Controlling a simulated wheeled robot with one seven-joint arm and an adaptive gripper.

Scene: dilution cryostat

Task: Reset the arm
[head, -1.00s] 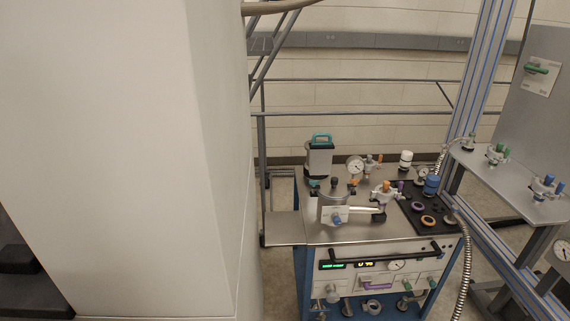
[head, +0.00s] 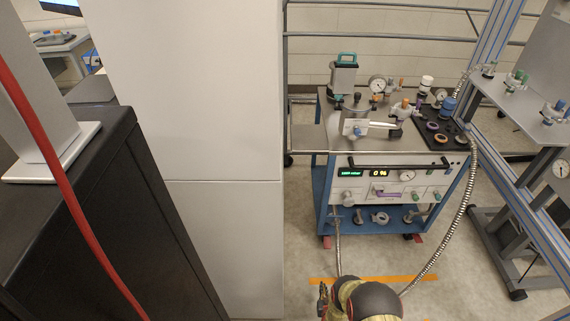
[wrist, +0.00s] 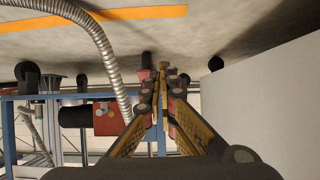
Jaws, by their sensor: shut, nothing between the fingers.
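My gripper (wrist: 163,76) is shut and empty in the wrist view, its fingertips together. In the head view my arm shows at the bottom edge, low in front of the blue cart, with my gripper (head: 323,300) at its left side. Nothing touches the fingers that I can see. The wrist picture appears upside down, with the floor at the top.
The blue cart (head: 325,190) carries gauges, valves and a black tray (head: 424,143). A metal hose (head: 469,205) hangs to the floor; it passes left of my gripper in the wrist view (wrist: 105,55). A tall pale cabinet (head: 190,120) stands left. Orange tape (head: 385,279) marks the floor.

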